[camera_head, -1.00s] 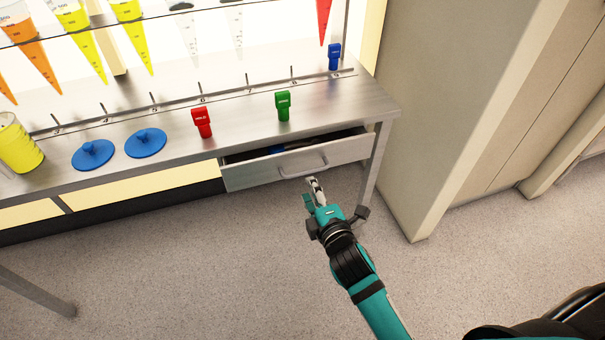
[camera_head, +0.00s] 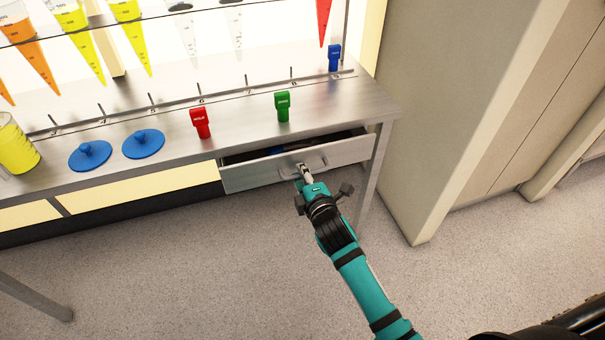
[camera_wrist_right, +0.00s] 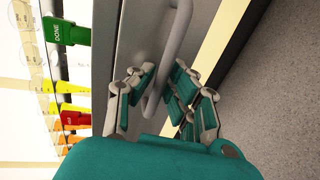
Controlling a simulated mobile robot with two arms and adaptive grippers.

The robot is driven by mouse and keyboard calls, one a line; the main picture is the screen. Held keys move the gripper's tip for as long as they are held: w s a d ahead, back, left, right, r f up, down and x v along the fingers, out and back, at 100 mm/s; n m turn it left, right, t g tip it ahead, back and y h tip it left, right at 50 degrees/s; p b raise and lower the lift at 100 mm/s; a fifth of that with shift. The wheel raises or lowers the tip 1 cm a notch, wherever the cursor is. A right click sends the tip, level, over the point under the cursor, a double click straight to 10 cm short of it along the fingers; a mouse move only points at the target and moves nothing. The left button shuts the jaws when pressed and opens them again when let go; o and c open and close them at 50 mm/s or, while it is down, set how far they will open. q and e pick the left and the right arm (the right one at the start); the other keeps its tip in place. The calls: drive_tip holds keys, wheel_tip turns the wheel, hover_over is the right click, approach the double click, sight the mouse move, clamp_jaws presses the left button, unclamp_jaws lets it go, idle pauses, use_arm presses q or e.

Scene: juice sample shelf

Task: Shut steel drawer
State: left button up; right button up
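The steel drawer (camera_head: 245,174) under the right end of the steel table is partly open. A dark gap shows above its front, with dark and blue items inside that I cannot make out. Its bar handle (camera_head: 317,162) also shows in the right wrist view (camera_wrist_right: 178,40). My right gripper (camera_head: 305,172) is at the handle's left part. In the right wrist view its fingers (camera_wrist_right: 158,92) stand apart, one on each side of the handle bar. I see no firm grip on the bar. My left gripper is out of view.
On the steel table (camera_head: 345,105) stand a red tag (camera_head: 200,123), a green tag (camera_head: 282,106), a blue tag (camera_head: 334,58), two blue lids and a yellow container (camera_head: 16,145). A beige column (camera_head: 420,110) stands right of the table. The floor in front is clear.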

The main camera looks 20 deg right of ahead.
clamp_jaws()
drive_tip(key=x, duration=0.4)
drive_tip(key=shift+w+r, duration=0.15)
drive_tip(key=shift+r, duration=0.15)
drive_tip(key=o, duration=0.5)
unclamp_jaws()
drive_tip(key=shift+r, duration=0.1)
drive_tip(key=v, duration=1.2)
